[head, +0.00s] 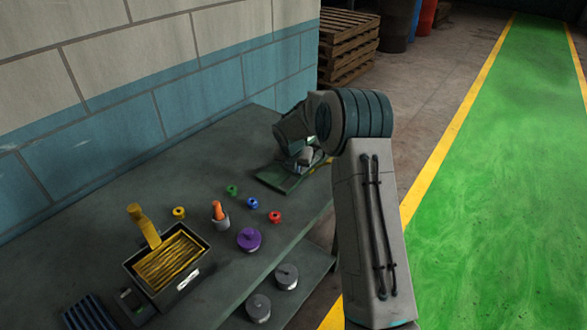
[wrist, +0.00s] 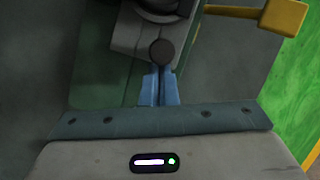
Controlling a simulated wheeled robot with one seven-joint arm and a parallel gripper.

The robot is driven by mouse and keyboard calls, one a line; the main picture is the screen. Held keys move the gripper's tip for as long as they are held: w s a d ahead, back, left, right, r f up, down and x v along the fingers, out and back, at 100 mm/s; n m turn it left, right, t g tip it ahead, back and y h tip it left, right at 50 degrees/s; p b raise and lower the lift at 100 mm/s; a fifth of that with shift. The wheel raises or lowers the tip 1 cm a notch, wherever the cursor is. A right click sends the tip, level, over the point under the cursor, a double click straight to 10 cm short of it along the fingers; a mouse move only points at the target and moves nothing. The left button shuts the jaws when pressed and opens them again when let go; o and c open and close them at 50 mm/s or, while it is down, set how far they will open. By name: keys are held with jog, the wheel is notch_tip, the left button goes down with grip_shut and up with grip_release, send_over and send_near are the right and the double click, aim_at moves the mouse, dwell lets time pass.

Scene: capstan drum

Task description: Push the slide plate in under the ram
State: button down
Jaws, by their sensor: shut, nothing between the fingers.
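My gripper (wrist: 159,88) is shut and empty in the wrist view, its two blue fingers together. Just beyond the tips is a dark round knob (wrist: 162,52); I cannot tell whether they touch it. The knob sits at the near edge of a grey plate (wrist: 125,35), which looks like the slide plate. A dark round part above it (wrist: 160,8), perhaps the ram, is cut off by the top edge. These stand over a green base (wrist: 100,85). In the head view, the green base (head: 281,179) is at the bench's far end, and my arm hides most of the press.
A yellow handle (wrist: 265,14) juts out at the right of the press. On the bench (head: 110,215) are a yellow-filled tray (head: 192,280), a purple lidded piece (head: 249,239) and several small coloured knobs. A lower shelf (head: 305,272) holds two grey round pieces. The wall is left.

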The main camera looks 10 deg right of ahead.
jog(key=shift+w+d, duration=0.1)
jog(key=shift+d, duration=0.25)
jog(key=shift+d, duration=0.1)
jog(key=s+a, duration=0.2)
jog(key=s, duration=0.1)
jog(key=shift+f+b, duration=0.1)
jog(key=shift+b, duration=0.3)
jog(key=s+a+r+m, duration=0.2)
jog(key=s+r+m, duration=0.4)
jog(key=s+r, duration=0.65)
jog(key=s+r+m+y, duration=0.1)
jog(key=s+r+m, duration=0.1)
jog(key=s+m, duration=1)
jog(key=s+d+r+m+g+y, duration=0.1)
jog(key=s+r+m, duration=0.1)
jog(key=s+m, duration=1)
jog(key=s, duration=0.4)
jog(key=shift+m+b, duration=0.4)
